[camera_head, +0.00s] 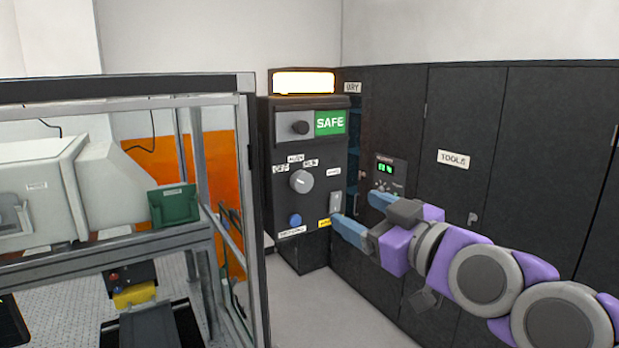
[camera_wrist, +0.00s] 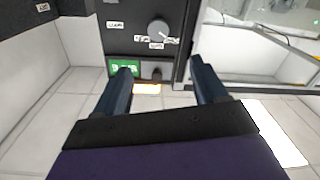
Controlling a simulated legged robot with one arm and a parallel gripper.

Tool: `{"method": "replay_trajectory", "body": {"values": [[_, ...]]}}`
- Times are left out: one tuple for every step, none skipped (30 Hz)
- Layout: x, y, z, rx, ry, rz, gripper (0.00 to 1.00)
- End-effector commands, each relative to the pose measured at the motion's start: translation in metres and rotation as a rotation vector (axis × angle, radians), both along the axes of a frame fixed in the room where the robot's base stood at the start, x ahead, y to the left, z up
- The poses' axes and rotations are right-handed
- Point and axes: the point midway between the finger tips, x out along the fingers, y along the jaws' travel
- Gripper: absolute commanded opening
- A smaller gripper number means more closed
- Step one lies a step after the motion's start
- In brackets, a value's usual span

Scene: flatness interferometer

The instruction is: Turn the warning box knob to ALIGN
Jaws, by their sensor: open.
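The warning box (camera_head: 285,245) is a tall dark cabinet at centre in the head view. Its grey round knob (camera_head: 301,181) sits mid-face, below labels that seem to read OFF, ALIGN and RUN. The knob also shows near the top of the wrist view (camera_wrist: 157,30), where the box appears inverted. A pale pointer mark shows on the knob, but its exact setting is hard to tell. My gripper (camera_head: 355,210) is open and empty, to the right of and lower than the knob in the head view, apart from it. In the wrist view its two fingers (camera_wrist: 161,68) are spread.
The box also carries a lit lamp (camera_head: 304,82), a green SAFE sign (camera_head: 330,122), a smaller dark knob (camera_head: 300,127) and a blue button (camera_head: 295,220). A framed glass enclosure (camera_head: 254,200) stands left. Dark cabinets (camera_head: 540,150) line the right. Floor (camera_head: 330,310) is clear.

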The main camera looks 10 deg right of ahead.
Motion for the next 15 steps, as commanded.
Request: {"method": "replay_trajectory", "body": {"values": [[0.007, 0.001, 0.003, 0.002, 0.004, 0.001, 0.71], [0.01, 0.002, 0.003, 0.004, 0.004, 0.001, 0.71], [0.015, 0.003, 0.004, 0.004, 0.003, 0.002, 0.71], [0.019, 0.005, 0.004, 0.004, 0.004, 0.002, 0.71], [0.024, 0.006, 0.004, 0.003, 0.005, 0.002, 0.71], [0.03, 0.007, 0.005, 0.004, 0.004, 0.001, 0.71], [0.034, 0.008, 0.005, 0.005, 0.003, 0.001, 0.71], [0.039, 0.009, 0.004, 0.005, 0.003, 0.001, 0.71], [0.044, 0.01, 0.003, 0.005, 0.006, 0.002, 0.71], [0.049, 0.012, 0.002, 0.006, 0.006, 0.003, 0.71], [0.055, 0.014, 0.002, 0.005, 0.006, 0.003, 0.71], [0.061, 0.017, 0.002, 0.006, 0.004, 0.003, 0.71], [0.066, 0.02, 0.003, 0.005, 0.003, 0.003, 0.71], [0.071, 0.023, 0.002, 0.004, 0.004, 0.004, 0.71], [0.078, 0.027, 0.001, 0.002, 0.006, 0.004, 0.71]]}}
